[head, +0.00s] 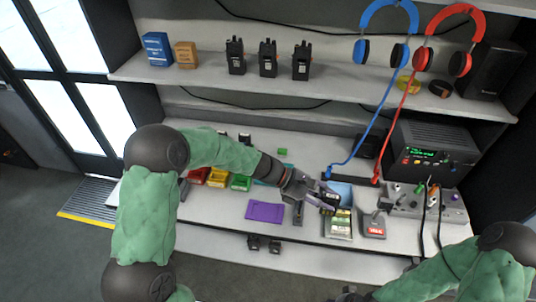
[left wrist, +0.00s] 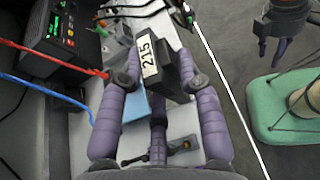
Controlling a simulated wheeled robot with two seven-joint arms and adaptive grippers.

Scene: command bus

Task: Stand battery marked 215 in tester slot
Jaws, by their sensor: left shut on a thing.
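My left gripper (head: 322,202) is over the right part of the desk, near the battery tray. In the left wrist view its purple fingers (left wrist: 165,95) are shut on a dark battery (left wrist: 172,70) with a white label reading 215. The battery also shows partly in the head view (head: 329,199), with the gripper covering much of it. A small grey device with a red display (head: 374,228), which looks like the tester, stands right of the tray (head: 338,236). I cannot make out its slot. My right gripper (left wrist: 272,48) is away from the desk, its fingers apart and empty.
A blue pad (head: 342,188) lies behind the tray and a purple pad (head: 265,211) left of it. A radio unit (head: 430,150), a switch panel (head: 405,205) and hanging cords crowd the right. Several radios (head: 268,60) stand on the shelf above.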

